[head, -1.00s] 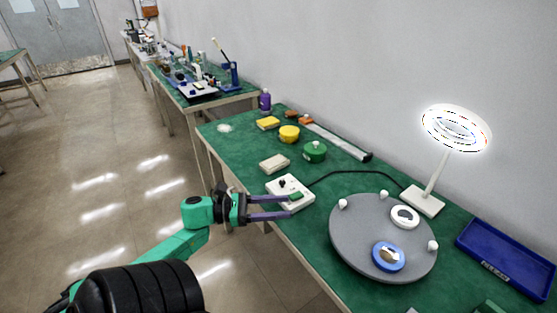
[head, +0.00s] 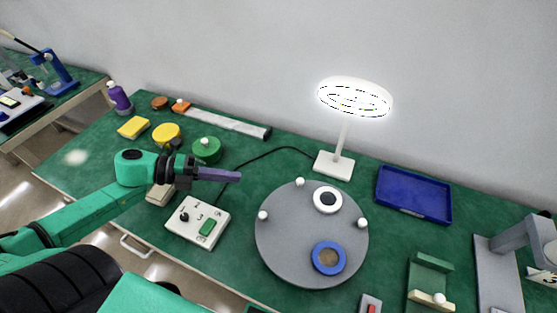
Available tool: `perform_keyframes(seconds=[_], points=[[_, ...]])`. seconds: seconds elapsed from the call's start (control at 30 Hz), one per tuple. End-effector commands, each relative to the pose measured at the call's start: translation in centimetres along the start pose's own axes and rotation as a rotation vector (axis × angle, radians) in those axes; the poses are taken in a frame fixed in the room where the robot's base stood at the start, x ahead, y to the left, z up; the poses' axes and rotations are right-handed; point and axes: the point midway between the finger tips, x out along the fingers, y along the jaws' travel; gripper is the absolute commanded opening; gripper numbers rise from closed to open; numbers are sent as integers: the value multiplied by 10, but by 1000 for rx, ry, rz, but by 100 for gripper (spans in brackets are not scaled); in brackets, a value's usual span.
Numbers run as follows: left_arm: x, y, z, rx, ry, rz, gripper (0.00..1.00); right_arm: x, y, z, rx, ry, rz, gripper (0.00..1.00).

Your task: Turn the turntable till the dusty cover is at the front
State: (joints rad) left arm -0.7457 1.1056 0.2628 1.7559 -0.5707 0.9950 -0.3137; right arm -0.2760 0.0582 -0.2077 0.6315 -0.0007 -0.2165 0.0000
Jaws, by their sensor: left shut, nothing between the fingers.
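The turntable (head: 280,250) is a round grey disc on the green bench, with white knobs around its rim. A white ring-shaped cover with a dark centre (head: 327,200) sits towards its back. A blue ring with a brownish centre (head: 328,258) sits towards its front; whether the brown is dust I cannot tell. My left gripper (head: 238,177) is shut and empty, above the bench behind the box and left of the turntable. My right gripper is not in view.
A white ring lamp (head: 336,165) stands behind the turntable, and a blue tray (head: 412,194) lies at the back right. Green and grey fixtures stand at the right. Yellow and green round containers (head: 206,151) lie at the back left. A black cable crosses the bench.

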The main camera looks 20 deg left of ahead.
Motion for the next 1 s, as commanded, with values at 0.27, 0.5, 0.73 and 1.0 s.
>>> perform_keyframes(seconds=[0.27, 0.5, 0.73, 1.0], points=[[55, 2, 1, 9, 0, -5, 0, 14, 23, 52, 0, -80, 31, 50], [99, -3, 2, 10, -5, -7, 0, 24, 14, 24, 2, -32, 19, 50], [127, -13, 1, 5, -4, -4, 0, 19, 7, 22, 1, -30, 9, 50], [131, -12, 1, 5, -3, -1, 0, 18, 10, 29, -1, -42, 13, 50]])
